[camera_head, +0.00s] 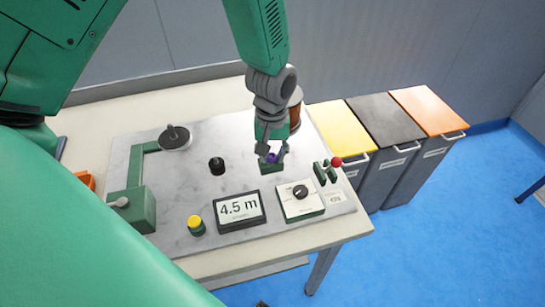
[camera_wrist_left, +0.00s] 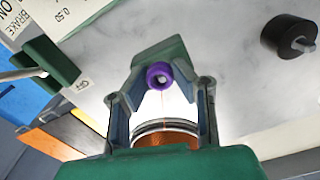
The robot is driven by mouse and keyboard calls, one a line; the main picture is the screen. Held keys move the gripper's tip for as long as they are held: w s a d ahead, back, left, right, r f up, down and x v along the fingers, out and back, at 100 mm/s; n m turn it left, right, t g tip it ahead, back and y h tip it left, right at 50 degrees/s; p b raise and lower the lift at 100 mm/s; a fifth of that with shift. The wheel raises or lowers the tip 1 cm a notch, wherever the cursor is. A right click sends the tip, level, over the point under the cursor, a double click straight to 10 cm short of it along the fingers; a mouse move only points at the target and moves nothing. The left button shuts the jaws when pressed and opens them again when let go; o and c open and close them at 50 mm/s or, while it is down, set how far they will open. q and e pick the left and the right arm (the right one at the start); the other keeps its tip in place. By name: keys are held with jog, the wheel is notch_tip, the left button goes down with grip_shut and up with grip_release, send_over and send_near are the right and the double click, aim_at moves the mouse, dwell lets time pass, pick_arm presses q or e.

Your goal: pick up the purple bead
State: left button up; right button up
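The purple bead (camera_head: 271,158) sits at a small green block (camera_head: 271,168) on the grey plate, low between the fingers of my left gripper (camera_head: 271,152). In the left wrist view the bead (camera_wrist_left: 158,75) is a purple ring in front of the green block (camera_wrist_left: 160,50). There my left gripper (camera_wrist_left: 161,98) is open, with one finger on each side of the bead and a gap on both sides. My right gripper is not in view.
A dial box (camera_head: 300,200), a red-knobbed lever (camera_head: 336,162) and a 4.5 m display (camera_head: 239,210) stand close by. A black post (camera_head: 217,165) is to the left. Yellow (camera_head: 341,129), black and orange bins stand right of the table.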

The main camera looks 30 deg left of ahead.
pick_arm(q)
jog(key=shift+a+r, duration=0.15)
jog(key=shift+r, duration=0.05)
notch_tip(320, 180, up, 10)
jog(key=shift+f+p, duration=0.2)
jog(key=shift+p, duration=0.25)
